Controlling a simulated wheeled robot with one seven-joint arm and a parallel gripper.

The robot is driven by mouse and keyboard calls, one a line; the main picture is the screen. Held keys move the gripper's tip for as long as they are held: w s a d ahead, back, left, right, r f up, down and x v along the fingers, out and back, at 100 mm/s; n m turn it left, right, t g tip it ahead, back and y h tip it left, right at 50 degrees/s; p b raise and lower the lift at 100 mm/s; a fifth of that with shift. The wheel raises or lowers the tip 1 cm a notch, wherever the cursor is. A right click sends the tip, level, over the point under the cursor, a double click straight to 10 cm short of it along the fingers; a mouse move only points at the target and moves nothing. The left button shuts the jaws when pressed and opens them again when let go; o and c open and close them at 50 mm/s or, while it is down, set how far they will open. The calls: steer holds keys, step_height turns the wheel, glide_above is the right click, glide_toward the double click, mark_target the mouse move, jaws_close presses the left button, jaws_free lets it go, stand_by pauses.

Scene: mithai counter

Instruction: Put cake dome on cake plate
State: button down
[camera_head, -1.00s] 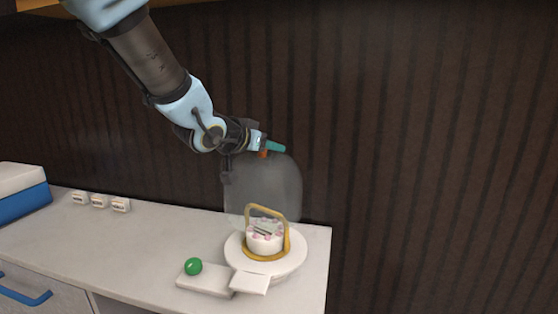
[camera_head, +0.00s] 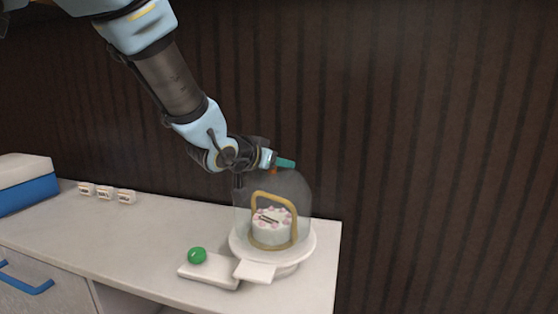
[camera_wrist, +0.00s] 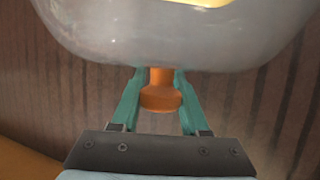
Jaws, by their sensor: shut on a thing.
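The clear cake dome (camera_head: 299,190) has an orange knob (camera_wrist: 160,92) on top. My gripper (camera_head: 286,163) is shut on that knob, and the wrist view shows its teal fingers (camera_wrist: 128,100) on both sides of it. The dome is upright over the white round cake plate (camera_head: 307,246). A white cake with pink dots (camera_head: 270,228) and a gold arched handle (camera_head: 259,200) show through the dome. The dome's lower edge is near the plate top; I cannot tell whether it touches.
A white slab (camera_head: 205,270) with a green ball (camera_head: 197,255) lies left of the plate, and a small white tile (camera_head: 254,271) is at the plate's front. Small labelled blocks (camera_head: 104,192) and a blue-and-white box (camera_head: 27,187) stand at the left. The counter middle is clear.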

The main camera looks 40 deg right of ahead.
mark_target(273, 194)
steer(key=shift+f+b, duration=0.35)
steer(key=shift+f, duration=0.45)
steer(key=shift+f+b, duration=0.5)
steer(key=shift+f, duration=0.1)
steer(key=shift+c, duration=1.6)
jaws_free()
steer(key=b+v, duration=0.1)
steer(key=v, duration=1)
steer(key=shift+w, duration=0.1)
